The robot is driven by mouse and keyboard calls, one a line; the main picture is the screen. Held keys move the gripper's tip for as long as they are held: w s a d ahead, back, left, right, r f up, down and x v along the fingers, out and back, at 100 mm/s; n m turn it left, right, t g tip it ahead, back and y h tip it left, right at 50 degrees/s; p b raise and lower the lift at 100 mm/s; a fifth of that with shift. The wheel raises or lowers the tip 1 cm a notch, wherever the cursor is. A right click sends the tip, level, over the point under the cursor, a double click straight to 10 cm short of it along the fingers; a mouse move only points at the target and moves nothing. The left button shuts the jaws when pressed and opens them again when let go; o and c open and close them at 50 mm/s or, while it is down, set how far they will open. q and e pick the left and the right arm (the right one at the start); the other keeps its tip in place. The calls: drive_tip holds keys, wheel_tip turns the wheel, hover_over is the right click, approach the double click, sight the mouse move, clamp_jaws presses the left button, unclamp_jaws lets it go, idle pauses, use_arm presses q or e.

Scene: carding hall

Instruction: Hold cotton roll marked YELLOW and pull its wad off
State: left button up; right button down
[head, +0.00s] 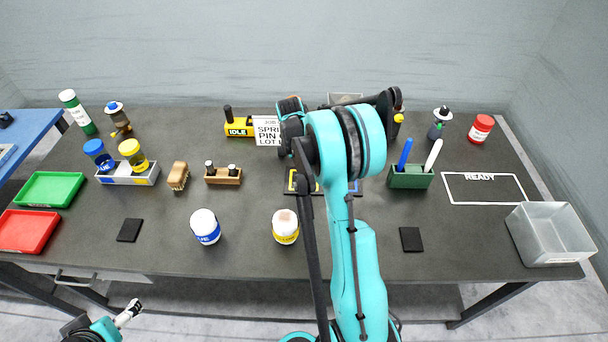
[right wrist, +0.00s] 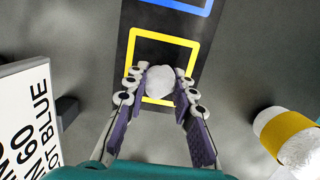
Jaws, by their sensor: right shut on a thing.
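The cotton roll with the yellow band (head: 285,226) stands upright on the table, left of my right arm in the head view. Its band reads only in part; it also shows at the right edge of the right wrist view (right wrist: 287,133). My right gripper (right wrist: 160,84) is shut on a white cotton wad (right wrist: 159,79), apart from the roll and over the yellow square outline of a dark mat (right wrist: 125,45). In the head view my arm hides this gripper and wad. My left gripper (head: 129,312) is low at the front left, off the table; its jaw opening is unclear.
The blue-banded roll (head: 205,227) stands left of the yellow one. A lot sign (head: 268,131) stands behind. A green pen holder (head: 410,177), a READY outline (head: 484,201) and a grey bin (head: 550,234) are at right. Green (head: 49,189) and red (head: 29,231) trays lie left.

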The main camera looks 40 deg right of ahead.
drive_tip(key=shift+f, duration=0.5)
drive_tip(key=shift+f, duration=0.15)
drive_tip(key=c, duration=1.3)
unclamp_jaws()
drive_tip(key=shift+o, duration=0.2)
